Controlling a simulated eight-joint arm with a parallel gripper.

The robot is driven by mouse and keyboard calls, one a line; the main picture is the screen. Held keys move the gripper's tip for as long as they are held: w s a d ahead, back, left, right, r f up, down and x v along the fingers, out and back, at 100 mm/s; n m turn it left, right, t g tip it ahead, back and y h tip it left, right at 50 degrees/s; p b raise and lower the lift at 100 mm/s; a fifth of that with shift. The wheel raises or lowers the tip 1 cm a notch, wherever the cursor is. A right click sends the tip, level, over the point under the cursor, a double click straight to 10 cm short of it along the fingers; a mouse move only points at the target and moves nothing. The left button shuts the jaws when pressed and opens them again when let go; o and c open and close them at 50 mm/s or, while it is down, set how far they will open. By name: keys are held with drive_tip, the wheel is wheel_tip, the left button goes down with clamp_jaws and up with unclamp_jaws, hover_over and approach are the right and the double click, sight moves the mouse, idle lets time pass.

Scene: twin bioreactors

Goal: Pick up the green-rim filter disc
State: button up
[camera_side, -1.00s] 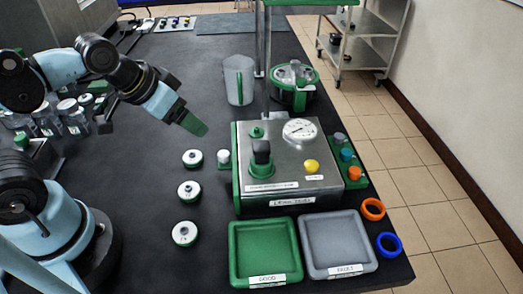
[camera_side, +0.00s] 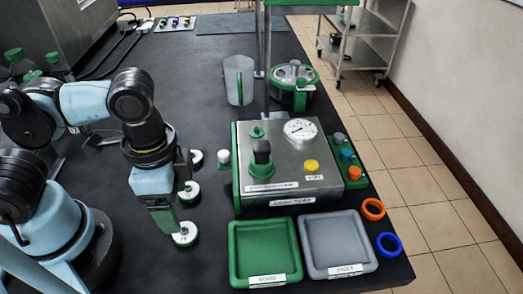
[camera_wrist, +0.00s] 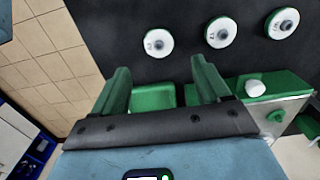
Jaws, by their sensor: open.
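Three white round filter discs with grey centres lie in a row on the black bench. In the side view the front disc (camera_side: 186,236) is nearest the green tray, the middle disc (camera_side: 190,191) is behind it and the rear disc (camera_side: 196,157) is partly hidden by my arm. The wrist view shows all three: front (camera_wrist: 158,44), middle (camera_wrist: 221,33) and rear (camera_wrist: 282,23). My gripper (camera_side: 170,227) points down, open and empty, beside the front disc. Its green fingers (camera_wrist: 160,76) stand apart in the wrist view.
The green tray (camera_side: 233,282) and grey tray (camera_side: 308,271) lie at the bench's front edge. A steel filter tester (camera_side: 290,190) with a gauge stands behind them. An orange ring (camera_side: 372,203) and a blue ring (camera_side: 380,244) lie near the right edge.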

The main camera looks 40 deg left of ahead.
sight(184, 229)
drive_tip(key=shift+s+f, duration=0.1)
drive_tip(key=shift+f, duration=4.15)
drive_tip(key=c, duration=1)
